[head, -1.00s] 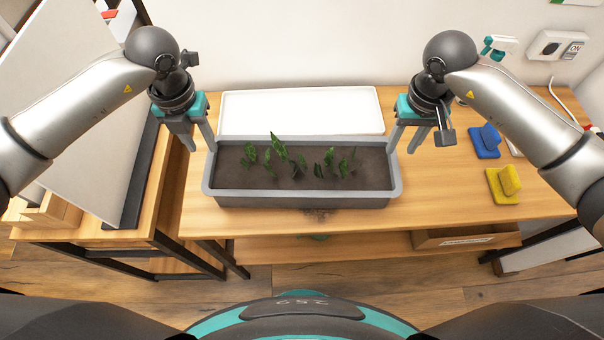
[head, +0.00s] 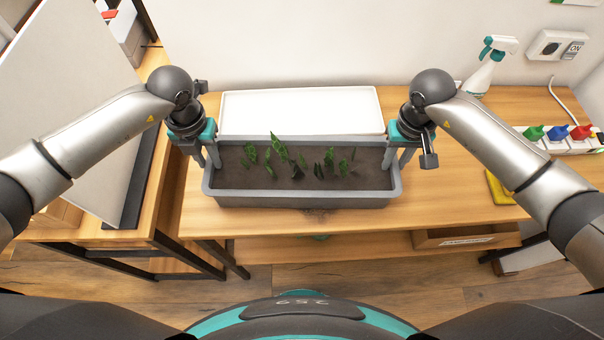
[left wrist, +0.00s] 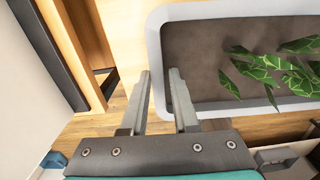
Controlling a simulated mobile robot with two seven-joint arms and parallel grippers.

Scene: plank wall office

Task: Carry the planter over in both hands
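The grey planter (head: 300,200) stands on the wooden table, level, with dark soil and several green plants in it. My left gripper (head: 207,157) is at its left end, one finger outside the end wall and one inside. In the left wrist view the planter's rim (left wrist: 155,45) runs between the fingers (left wrist: 159,75), which look closed on it. My right gripper (head: 397,160) straddles the right end wall in the same way and looks closed on it. The lower fingertips are partly hidden.
A white tray (head: 300,110) lies right behind the planter on the table (head: 450,190). A spray bottle (head: 488,70), a yellow sponge (head: 497,187) and a strip with coloured plugs (head: 570,140) are to the right. A pale panel (head: 70,100) stands at the left.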

